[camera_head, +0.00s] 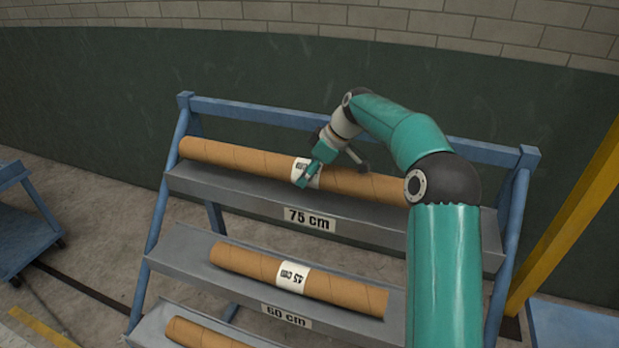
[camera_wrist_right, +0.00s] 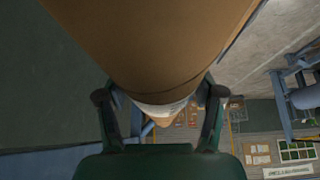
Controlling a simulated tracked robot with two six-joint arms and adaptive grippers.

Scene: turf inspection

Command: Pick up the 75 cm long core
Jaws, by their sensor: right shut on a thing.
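A long brown cardboard core (camera_head: 235,158) lies along the top shelf (camera_head: 255,192), whose front plate reads "75 cm". Its white label is partly covered by my right gripper (camera_head: 331,172), and its right end is hidden behind my right arm. The right gripper is shut around the core near its middle, from above. In the right wrist view the core (camera_wrist_right: 150,45) fills the space between the two fingers (camera_wrist_right: 160,105). I cannot tell whether the core rests on the shelf or is slightly above it. My left gripper is not in view.
A shorter core (camera_head: 340,291) with a white label lies on the middle shelf, marked "60 cm". Another core (camera_head: 200,333) shows on the lower shelf. The blue rack frame (camera_head: 260,117) rises behind the top shelf. A yellow post (camera_head: 575,215) stands at right, a blue cart (camera_head: 22,228) at left.

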